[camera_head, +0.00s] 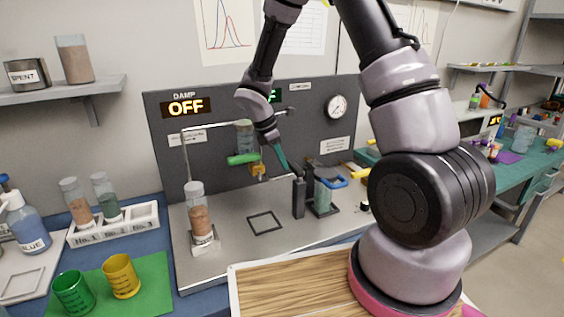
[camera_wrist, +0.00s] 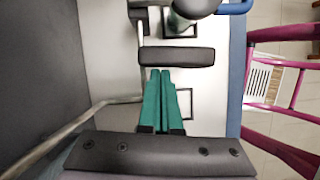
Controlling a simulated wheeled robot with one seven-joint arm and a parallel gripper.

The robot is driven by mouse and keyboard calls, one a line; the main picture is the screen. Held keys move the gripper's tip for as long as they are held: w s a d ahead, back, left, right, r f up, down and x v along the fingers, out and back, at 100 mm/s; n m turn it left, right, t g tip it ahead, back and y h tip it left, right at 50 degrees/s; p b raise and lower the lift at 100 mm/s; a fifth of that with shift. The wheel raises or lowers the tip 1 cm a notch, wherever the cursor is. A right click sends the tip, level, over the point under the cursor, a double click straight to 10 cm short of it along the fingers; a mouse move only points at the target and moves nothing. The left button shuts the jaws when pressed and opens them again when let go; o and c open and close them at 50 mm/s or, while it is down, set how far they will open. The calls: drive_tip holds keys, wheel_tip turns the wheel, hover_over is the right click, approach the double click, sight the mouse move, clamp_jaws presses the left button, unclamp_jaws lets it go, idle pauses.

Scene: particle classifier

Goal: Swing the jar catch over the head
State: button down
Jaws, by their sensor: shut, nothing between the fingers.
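A jar with green contents (camera_head: 322,196) stands on a dark square base at the right of the steel bench, under a dark cap. A blue bar (camera_head: 336,183) juts sideways by its top; I cannot tell for sure whether this is the jar catch. A black upright post (camera_head: 298,198) stands just left of the jar; a black block (camera_wrist: 177,56), seemingly its top, shows in the wrist view. My gripper (camera_head: 291,169) has teal fingers, shut and empty, pointing down above the post. The fingers (camera_wrist: 160,72) end beside the block; contact is unclear.
A glass vessel with a green lever (camera_head: 243,159) and a yellow fitting hang from a bent steel tube. A tan-filled jar (camera_head: 199,215) stands at front left. An empty square frame (camera_head: 264,223) lies on clear bench. The panel display (camera_head: 186,107) reads OFF.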

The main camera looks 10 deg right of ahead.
drive_tip(key=shift+w+d, duration=0.1)
drive_tip(key=d+m, duration=0.1)
drive_tip(key=m, duration=0.1)
drive_tip(key=w+m+g, duration=0.1)
drive_tip(key=shift+d+m, duration=0.4)
drive_tip(key=s+d+m+g+y, duration=0.2)
drive_tip(key=d+m, duration=0.5)
drive_tip(key=m, duration=0.6)
drive_tip(key=shift+g+y, duration=0.8)
drive_tip(key=shift+y, duration=0.1)
drive_tip(key=v, duration=1)
drive_tip(key=shift+r, duration=0.35)
drive_tip(key=shift+w+a, duration=0.1)
